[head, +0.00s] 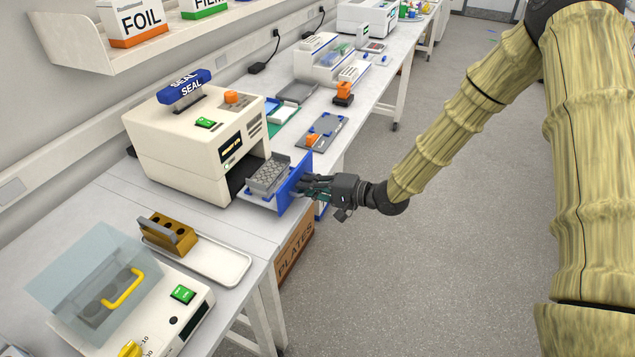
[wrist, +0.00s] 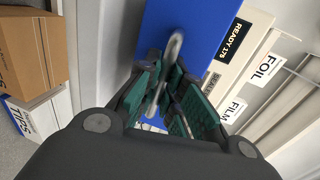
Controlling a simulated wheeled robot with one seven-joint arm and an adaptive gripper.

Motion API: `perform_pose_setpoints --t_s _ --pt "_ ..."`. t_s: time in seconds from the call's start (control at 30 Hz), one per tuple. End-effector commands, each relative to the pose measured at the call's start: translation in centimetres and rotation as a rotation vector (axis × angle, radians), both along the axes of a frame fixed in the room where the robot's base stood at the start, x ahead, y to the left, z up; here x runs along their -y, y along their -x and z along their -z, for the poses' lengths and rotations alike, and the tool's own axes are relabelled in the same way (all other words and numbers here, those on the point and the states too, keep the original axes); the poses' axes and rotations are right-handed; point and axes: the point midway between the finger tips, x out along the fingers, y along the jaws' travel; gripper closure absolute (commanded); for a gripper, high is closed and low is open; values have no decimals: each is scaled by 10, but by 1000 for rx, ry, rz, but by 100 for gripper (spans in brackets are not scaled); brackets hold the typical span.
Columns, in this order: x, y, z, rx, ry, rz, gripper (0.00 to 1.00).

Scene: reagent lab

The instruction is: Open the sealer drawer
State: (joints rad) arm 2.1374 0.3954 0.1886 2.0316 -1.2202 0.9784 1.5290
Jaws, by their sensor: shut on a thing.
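The sealer (head: 195,140) is a cream box on the bench with a blue SEAL handle on top. Its drawer (head: 270,186) stands out of the front, with a blue front panel (head: 294,183) and a grey plate holder (head: 268,174) on it. My gripper (head: 312,184) is at the outer face of that panel. In the wrist view the blue panel (wrist: 185,30) is close ahead, and my green-padded fingers (wrist: 165,95) are shut on the grey metal drawer handle (wrist: 172,60). The sealer's READY display (wrist: 234,38) shows beyond the panel.
A white tray (head: 222,262) and a device with a clear lid (head: 95,275) are on the near bench. A grey pad with an orange item (head: 325,130) lies beyond the drawer. A PLATES carton (head: 296,250) stands under the bench. The floor at right is clear.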

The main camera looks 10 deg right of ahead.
Motion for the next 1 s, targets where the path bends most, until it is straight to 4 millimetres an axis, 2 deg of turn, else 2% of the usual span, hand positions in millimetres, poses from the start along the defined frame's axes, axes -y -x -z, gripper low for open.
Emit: perform_pose_setpoints --t_s 0.33,0.4,0.47,0.5,0.83,1.0 --pt "-2 1 0 -1 1 -6 100" --pt "-2 2 0 -1 1 -5 82" --pt "-1 1 0 -1 1 -5 71" --pt "-1 1 0 0 0 -4 69" --pt "1 2 0 0 0 -2 69" --pt "14 9 -3 -1 -1 0 69"
